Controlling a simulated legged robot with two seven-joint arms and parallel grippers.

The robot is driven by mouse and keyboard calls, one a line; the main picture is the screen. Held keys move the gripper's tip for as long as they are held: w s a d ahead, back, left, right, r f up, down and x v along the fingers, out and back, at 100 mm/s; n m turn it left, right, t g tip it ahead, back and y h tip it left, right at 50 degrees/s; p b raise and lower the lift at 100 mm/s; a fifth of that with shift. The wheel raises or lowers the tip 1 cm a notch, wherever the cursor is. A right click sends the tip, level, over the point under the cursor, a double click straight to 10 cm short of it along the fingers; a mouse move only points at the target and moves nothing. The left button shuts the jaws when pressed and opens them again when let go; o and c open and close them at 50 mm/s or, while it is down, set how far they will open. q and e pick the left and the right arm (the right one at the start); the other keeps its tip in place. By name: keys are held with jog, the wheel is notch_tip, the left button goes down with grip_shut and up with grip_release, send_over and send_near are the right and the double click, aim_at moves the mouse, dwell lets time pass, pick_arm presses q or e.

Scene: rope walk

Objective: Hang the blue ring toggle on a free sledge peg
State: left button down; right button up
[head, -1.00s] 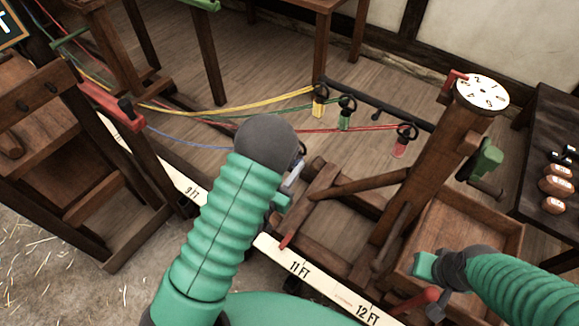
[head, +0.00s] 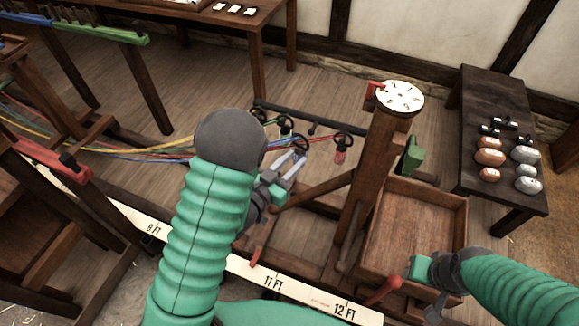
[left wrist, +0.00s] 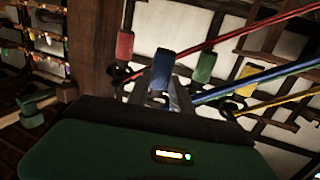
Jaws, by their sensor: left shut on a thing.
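The blue ring toggle (left wrist: 162,66) is between the fingers of my left gripper (head: 290,165), which is shut on it. In the head view its dark ring (head: 299,142) shows at the fingertips, just in front of the dark sledge bar (head: 322,132). A bare peg (head: 313,128) stands on the bar between the green toggle (head: 286,126) and the red toggle (head: 340,155). The red toggle (left wrist: 124,46), green toggle (left wrist: 203,67) and yellow toggle (left wrist: 246,78) hang around the blue one in the left wrist view. My right gripper (head: 436,311) is low at the right; its fingers are unclear.
A wooden post with a white dial (head: 400,97) stands right of the bar, above an open wooden tray (head: 415,225). A dark table (head: 500,120) holds weights. A white measuring strip (head: 240,268) runs along the front. Coloured ropes run left from the bar.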

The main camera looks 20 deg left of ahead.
aim_at(298, 152)
pick_arm(q)
jog(key=shift+x, duration=1)
jog(key=shift+w+a, duration=0.2)
jog(key=shift+w, duration=0.7)
jog(key=shift+w+r, duration=0.1)
jog(key=shift+w, duration=0.3)
jog(key=shift+w+d+f+b, duration=0.2)
jog(key=shift+w+f+b, duration=0.15)
jog(key=shift+w, duration=0.2)
jog(key=shift+w+a+f, duration=0.2)
jog(key=shift+w+f, duration=0.15)
jog(key=shift+f, duration=0.1)
